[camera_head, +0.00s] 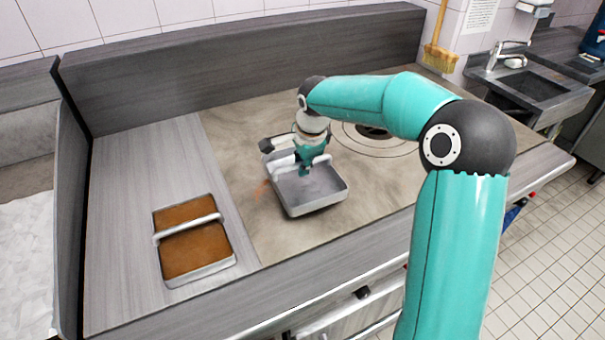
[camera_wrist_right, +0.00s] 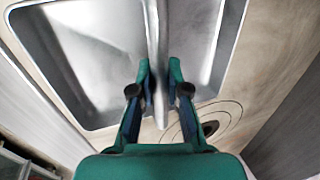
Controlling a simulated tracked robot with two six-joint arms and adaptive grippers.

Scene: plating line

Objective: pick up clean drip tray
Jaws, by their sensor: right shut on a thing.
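The clean drip tray (camera_head: 312,195) is an empty grey metal pan with a bar handle across it. It is over the beige cooking surface in the middle of the head view; I cannot tell whether it touches the surface. My right gripper (camera_head: 305,165) is at the handle from above. In the right wrist view my right gripper (camera_wrist_right: 159,88) has its two fingers on either side of the handle (camera_wrist_right: 157,45), shut on it, with the tray (camera_wrist_right: 90,60) spreading beyond. My left gripper is not in view.
A second tray (camera_head: 229,262) with brown contents and a bar handle lies on the grey counter (camera_head: 120,240) at left. A round burner plate (camera_head: 375,135) is behind my right arm. A raised back wall (camera_head: 240,55) runs along the rear. A sink (camera_head: 540,88) is at far right.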

